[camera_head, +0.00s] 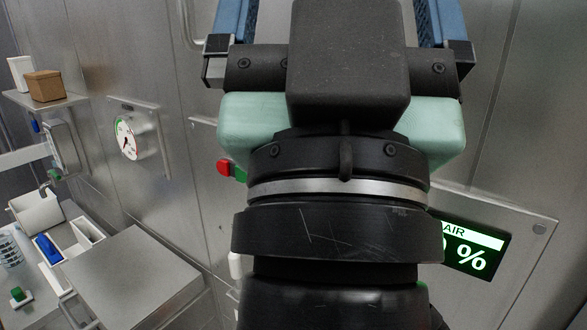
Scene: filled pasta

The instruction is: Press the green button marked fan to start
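My gripper (333,12) fills the upper middle of the head view, with its pale green body and dark wrist facing me. Its two blue fingers stand wide apart on either side of a dark block and run out at the top edge. Their tips are out of view. A red button (224,168) sits on the wall panel just left of my gripper. I can read no fan marking. A lit display (473,250) at right shows "AIR" and "%", partly covered by my wrist.
A round gauge (127,139) is on the metal wall at left. A brown box (46,86) sits on a small shelf. Below are a metal block (135,280), white bins (75,236) and a small green piece (18,295) on the counter.

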